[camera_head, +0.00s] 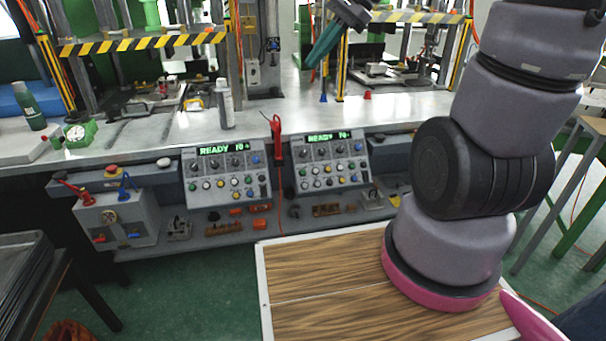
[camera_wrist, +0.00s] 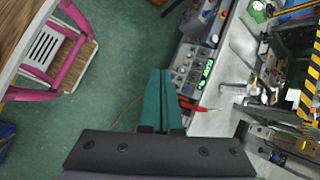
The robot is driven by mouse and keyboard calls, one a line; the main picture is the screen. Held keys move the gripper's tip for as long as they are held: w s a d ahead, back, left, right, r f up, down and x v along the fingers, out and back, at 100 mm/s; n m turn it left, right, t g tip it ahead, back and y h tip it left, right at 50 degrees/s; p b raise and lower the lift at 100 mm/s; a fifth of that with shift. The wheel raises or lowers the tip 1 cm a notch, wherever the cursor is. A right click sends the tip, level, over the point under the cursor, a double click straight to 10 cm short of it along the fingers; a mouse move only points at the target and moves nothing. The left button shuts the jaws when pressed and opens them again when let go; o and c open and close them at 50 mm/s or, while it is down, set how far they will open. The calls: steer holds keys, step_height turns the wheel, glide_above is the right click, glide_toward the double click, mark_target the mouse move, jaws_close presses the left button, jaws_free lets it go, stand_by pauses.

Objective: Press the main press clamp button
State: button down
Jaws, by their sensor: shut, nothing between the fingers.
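Two grey control panels with green displays stand under the bench edge, the left panel (camera_head: 226,176) and the right panel (camera_head: 330,161). Each has knobs above rows of coloured buttons. I cannot tell which button is the main press clamp button. Part of a panel (camera_wrist: 194,54) shows beyond my fingers in the wrist view. My gripper (camera_head: 312,62) has teal fingers that point down and left, above the bench at the top centre. In the wrist view my gripper (camera_wrist: 161,72) is shut and empty, apart from the buttons.
Presses with yellow-black striped bars (camera_head: 140,42) stand on the metal bench (camera_head: 185,130). A spray can (camera_head: 225,103) stands near its edge. A red tool with a cable (camera_head: 277,145) hangs between the panels. A grey box with red and blue levers (camera_head: 117,218) is at left. Green floor lies in front.

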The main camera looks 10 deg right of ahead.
mark_target(303, 173)
steer(key=w+a+f+m+t+y, duration=0.35)
steer(key=w+f+m+y, duration=0.55)
steer(key=w+f+m, duration=1)
steer(key=w+d+f+m+t+h, duration=0.2)
steer(key=f+m, duration=0.4)
steer(key=f, duration=0.3)
steer(key=w+d+f+m+t+h, duration=0.2)
steer(key=d+f+m+t, duration=0.2)
steer(key=f+m, duration=0.3)
steer(key=w+d+f+m+t+h, duration=0.2)
steer(key=f+m, duration=0.4)
steer(key=f, duration=0.4)
steer(key=shift+w+d+f+m+t+h, duration=0.2)
steer(key=shift+d+f+m+t+h, duration=0.3)
steer(key=shift+t, duration=0.55)
steer(key=shift+d+r, duration=0.1)
steer(key=shift+r, duration=0.05)
steer(key=shift+w+f, duration=1.4)
steer(key=shift+w, duration=0.3)
steer(key=shift+w+f, duration=1.4)
steer(key=shift+w, duration=0.25)
steer(key=shift+w+f, duration=0.25)
steer(key=shift+w, duration=0.05)
